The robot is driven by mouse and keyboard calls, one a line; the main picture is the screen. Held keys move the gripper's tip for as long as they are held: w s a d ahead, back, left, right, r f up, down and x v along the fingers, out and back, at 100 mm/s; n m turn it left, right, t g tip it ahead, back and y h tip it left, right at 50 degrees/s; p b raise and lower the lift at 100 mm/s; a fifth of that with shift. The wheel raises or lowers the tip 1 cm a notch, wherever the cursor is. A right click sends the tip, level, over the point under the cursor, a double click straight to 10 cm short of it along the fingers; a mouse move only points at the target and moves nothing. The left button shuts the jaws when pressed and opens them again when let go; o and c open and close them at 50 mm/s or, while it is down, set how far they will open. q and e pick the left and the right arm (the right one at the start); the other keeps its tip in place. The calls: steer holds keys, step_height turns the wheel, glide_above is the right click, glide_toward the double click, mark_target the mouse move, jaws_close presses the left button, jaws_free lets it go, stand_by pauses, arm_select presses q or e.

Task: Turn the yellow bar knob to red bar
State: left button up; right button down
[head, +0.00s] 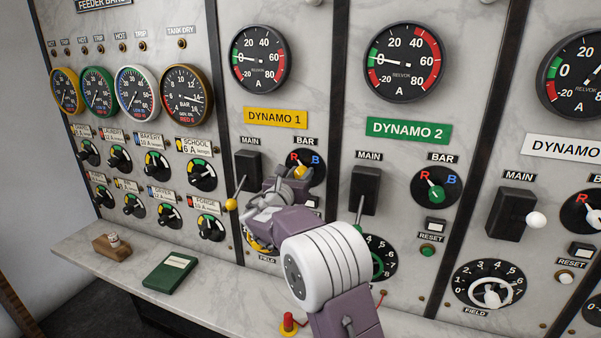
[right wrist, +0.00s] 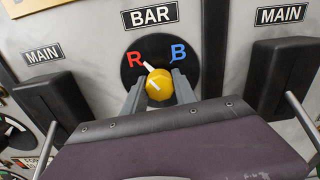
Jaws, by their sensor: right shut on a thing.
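The yellow bar knob (head: 301,171) sits on a black round plate under the BAR label on the DYNAMO 1 panel. In the right wrist view the knob (right wrist: 160,86) lies between the fingers of my right gripper (right wrist: 159,93), which is shut on it. The knob's white pointer tilts up and left, toward the red R (right wrist: 134,60); the blue B (right wrist: 178,54) is at the upper right. In the head view my right gripper (head: 296,182) reaches the knob from below and covers part of the panel. My left gripper is not in view.
The DYNAMO 1 main switch (head: 248,164) has a yellow-tipped lever close left of my gripper. The DYNAMO 2 main switch (head: 365,189) stands to the right, its lever near my arm. A green book (head: 170,274) lies on the marble ledge (head: 225,292).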

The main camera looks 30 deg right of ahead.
steer(key=shift+r+n+p, duration=0.1)
steer(key=shift+n+p, duration=0.2)
steer(key=shift+n, duration=0.7)
steer(key=c, duration=1)
jaws_free()
steer(key=shift+a, duration=0.15)
steer(key=b+v, duration=0.2)
steer(key=v, duration=0.6)
steer(key=shift+s+a+b, duration=0.25)
steer(key=shift+s+b, duration=0.05)
steer(key=shift+b, duration=0.05)
